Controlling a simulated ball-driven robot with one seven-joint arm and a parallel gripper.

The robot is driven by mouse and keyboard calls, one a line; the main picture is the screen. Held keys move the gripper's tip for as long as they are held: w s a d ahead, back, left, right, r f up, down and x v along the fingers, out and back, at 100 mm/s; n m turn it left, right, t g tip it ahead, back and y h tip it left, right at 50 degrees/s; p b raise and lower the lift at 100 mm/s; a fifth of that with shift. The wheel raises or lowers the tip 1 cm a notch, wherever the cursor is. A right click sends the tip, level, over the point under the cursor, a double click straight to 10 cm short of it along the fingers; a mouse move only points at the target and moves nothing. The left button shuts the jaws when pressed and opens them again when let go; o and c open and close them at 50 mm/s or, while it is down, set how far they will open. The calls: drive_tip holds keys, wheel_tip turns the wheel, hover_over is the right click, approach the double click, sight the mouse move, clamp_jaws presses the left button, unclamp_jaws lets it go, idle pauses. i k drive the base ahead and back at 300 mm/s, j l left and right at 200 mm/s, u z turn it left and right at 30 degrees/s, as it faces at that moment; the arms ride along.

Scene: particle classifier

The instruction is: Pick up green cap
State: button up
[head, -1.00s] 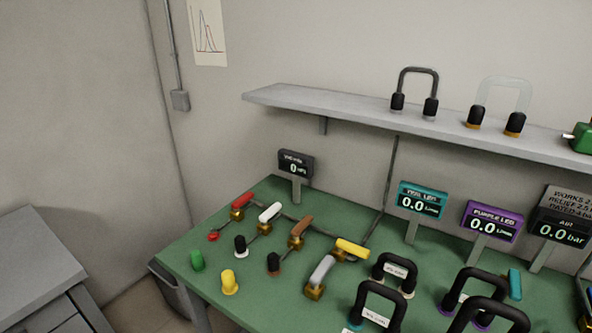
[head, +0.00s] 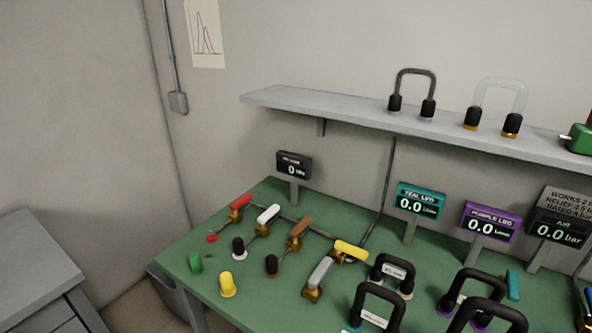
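The green cap (head: 195,262) stands at the left edge of the green bench top (head: 225,240) in the head view. It is a small rounded green cylinder. A yellow cap (head: 227,285) stands to its right and nearer. A black cap with a white base (head: 238,247) and a dark cap (head: 272,265) stand further right. My gripper is not in view.
Valves with red (head: 241,201), white (head: 268,214), brown (head: 300,229), grey (head: 320,271) and yellow (head: 351,251) handles stand behind and right of the caps. Black-handled loops fill the right. A grey shelf (head: 330,116) hangs above. A grey cabinet (head: 30,262) stands left.

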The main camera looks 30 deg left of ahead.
sight(194, 260)
drive_tip(key=u, duration=1.45)
